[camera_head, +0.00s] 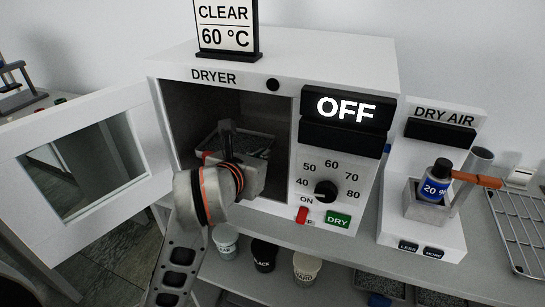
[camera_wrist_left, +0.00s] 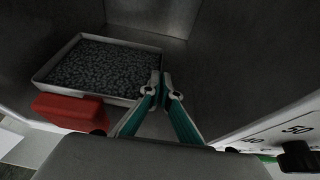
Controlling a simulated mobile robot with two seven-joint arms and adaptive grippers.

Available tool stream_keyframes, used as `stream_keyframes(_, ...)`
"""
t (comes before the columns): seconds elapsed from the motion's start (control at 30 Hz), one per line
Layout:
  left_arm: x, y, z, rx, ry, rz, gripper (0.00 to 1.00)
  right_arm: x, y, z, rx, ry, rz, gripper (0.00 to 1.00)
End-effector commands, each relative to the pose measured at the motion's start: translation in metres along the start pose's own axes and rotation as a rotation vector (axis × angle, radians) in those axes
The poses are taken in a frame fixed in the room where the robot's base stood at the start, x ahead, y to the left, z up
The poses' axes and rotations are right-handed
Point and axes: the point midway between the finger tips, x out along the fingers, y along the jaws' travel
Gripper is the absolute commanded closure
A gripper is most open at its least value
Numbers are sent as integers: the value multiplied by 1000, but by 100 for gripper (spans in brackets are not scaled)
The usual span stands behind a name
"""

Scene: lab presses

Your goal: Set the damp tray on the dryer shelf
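The damp tray (camera_wrist_left: 52,72) is a shallow pale metal tray filled with grey granules, with a red block (camera_wrist_left: 70,110) at its front. It is inside the open dryer chamber and also shows in the head view (camera_head: 262,137), partly behind my gripper. My left gripper (camera_wrist_left: 161,84) reaches in through the doorway. Its fingertips are close together at the tray's right rim and look shut on it. Whether the tray's underside rests on the dryer shelf (camera_head: 184,120) is hard to tell. My right gripper is not in view.
The dryer door (camera_head: 30,150) is swung open to the left. The control panel (camera_head: 345,170) flanks the opening on the right, with its display reading OFF. A dry air unit (camera_head: 445,140) and a wire rack (camera_head: 520,230) stand farther right. Several cups (camera_head: 306,267) are below.

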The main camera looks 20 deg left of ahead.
Motion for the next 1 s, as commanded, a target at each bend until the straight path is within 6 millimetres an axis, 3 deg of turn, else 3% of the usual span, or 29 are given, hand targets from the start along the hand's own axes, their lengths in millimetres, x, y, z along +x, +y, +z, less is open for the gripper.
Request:
stream_keyframes(0.1,26,1,13,1,-3,2,100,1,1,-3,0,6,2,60)
stream_keyframes(0.3,54,0,24,0,-2,0,100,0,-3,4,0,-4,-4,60)
stream_keyframes(0.47,61,0,23,0,-2,0,100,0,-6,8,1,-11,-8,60)
stream_keyframes(0.7,73,0,-7,0,4,-1,100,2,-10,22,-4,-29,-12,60)
stream_keyframes(1.0,73,0,-6,0,-3,0,100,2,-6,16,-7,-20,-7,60)
